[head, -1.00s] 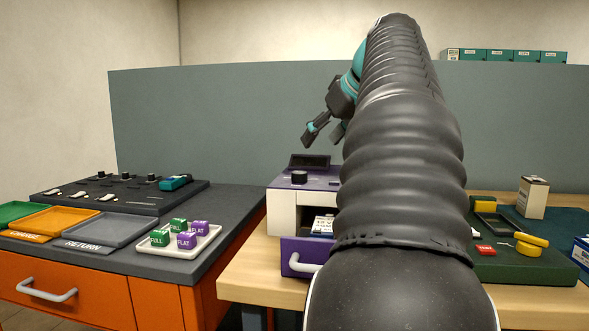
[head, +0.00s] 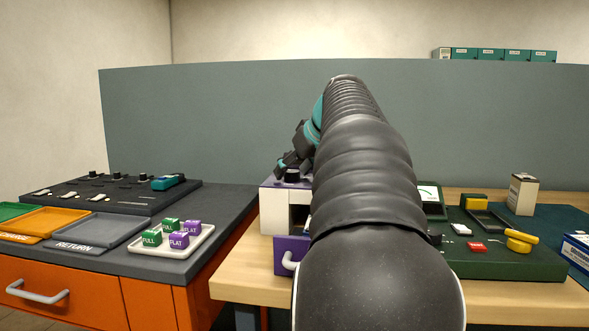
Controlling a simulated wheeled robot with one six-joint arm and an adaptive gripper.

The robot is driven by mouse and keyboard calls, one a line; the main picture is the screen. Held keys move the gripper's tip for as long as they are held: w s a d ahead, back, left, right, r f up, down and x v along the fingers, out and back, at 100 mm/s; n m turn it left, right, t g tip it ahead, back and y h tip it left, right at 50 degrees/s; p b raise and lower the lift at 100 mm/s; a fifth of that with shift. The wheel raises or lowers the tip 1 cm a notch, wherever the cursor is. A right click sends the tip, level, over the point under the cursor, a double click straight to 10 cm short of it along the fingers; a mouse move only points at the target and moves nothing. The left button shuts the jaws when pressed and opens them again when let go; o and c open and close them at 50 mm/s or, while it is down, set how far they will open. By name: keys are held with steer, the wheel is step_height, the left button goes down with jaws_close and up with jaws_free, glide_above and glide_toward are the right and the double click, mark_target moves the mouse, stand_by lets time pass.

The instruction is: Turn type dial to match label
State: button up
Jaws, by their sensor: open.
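The white and purple device (head: 272,214) stands on the wooden bench, partly hidden behind my arm. A black dial (head: 291,178) sits on its purple top near the left side. My gripper (head: 287,171) is open, with its fingers low over the dial. I cannot tell whether they touch it or which way the dial points. The device's dark display, the contents of its front opening and any label are hidden or too small to read. Its purple drawer (head: 284,250) with a white handle shows below.
On the left, an orange cabinet (head: 70,290) carries colored trays, a grey RETURN tray (head: 93,232), a white tray (head: 160,244) with green FULL and purple FLAT blocks, and a black panel. On the right lies a dark green tester (head: 495,258) with a yellow knob. A grey partition stands behind.

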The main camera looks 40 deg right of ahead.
steer(key=c, duration=1.2)
steer(key=shift+o, duration=0.2)
steer(key=shift+m+h, duration=0.3)
steer(key=shift+m, duration=0.1)
steer(key=m+h, duration=0.2)
steer(key=m, duration=0.1)
steer(key=m+g+h, duration=0.1)
steer(key=shift+w+a+m, duration=0.1)
steer(key=shift+a+m, duration=0.2)
steer(key=m+g+h, duration=0.1)
steer(key=m, duration=0.1)
steer(key=m+g+h, duration=0.2)
steer(key=m, duration=0.1)
steer(key=shift+w+a+h, duration=0.1)
steer(key=shift+w+h, duration=0.1)
steer(key=shift+h, duration=0.1)
steer(key=m+g, duration=0.2)
steer(key=m, duration=0.1)
steer(key=m+g+h, duration=0.1)
steer(key=m+g, duration=0.1)
steer(key=m, duration=0.1)
steer(key=shift+w, duration=0.2)
steer(key=m+g, duration=0.4)
steer(key=m, duration=0.1)
steer(key=shift+w+f+m+g+y, duration=0.1)
steer(key=shift+w+m+g+y, duration=0.05)
steer(key=shift+m+g+y, duration=0.15)
